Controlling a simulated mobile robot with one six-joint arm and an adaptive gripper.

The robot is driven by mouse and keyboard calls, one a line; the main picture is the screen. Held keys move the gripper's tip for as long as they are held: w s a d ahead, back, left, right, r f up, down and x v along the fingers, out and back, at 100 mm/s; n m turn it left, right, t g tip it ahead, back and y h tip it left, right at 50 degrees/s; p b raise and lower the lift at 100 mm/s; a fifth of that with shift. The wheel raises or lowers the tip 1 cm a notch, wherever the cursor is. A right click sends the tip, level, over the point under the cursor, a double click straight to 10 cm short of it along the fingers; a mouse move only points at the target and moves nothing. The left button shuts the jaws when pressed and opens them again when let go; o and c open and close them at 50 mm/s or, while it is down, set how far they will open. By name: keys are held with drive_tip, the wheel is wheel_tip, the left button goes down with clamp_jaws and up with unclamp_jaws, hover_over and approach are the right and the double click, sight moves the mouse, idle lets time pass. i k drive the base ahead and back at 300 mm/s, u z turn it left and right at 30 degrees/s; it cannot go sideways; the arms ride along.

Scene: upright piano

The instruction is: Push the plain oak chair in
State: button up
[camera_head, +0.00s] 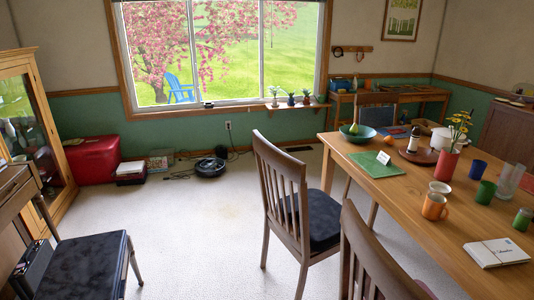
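A brown wooden slat-back chair (284,192) with a dark seat pad stands at the left side of the oak-coloured table (410,220). Its back faces left and its seat points toward the table, with floor showing around its legs. A second brown slat-back chair (372,262) stands nearer, at the bottom of the view, partly cut off. Both look like plain wood; I cannot tell which is the oak one. My gripper is not in view.
A dark-cushioned seat (82,268) stands at the lower left beside a wooden desk (14,182). Pale carpet (205,235) is open in the middle. A round black robot vacuum (210,167) sits by the wall. A red chest (92,158) stands at the left.

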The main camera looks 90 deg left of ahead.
sight(294, 169)
drive_tip(key=z, duration=0.2)
drive_tip(key=k, duration=0.8)
drive_tip(key=u, duration=2.4)
drive_tip(key=i, duration=1)
drive_tip(key=u, duration=0.1)
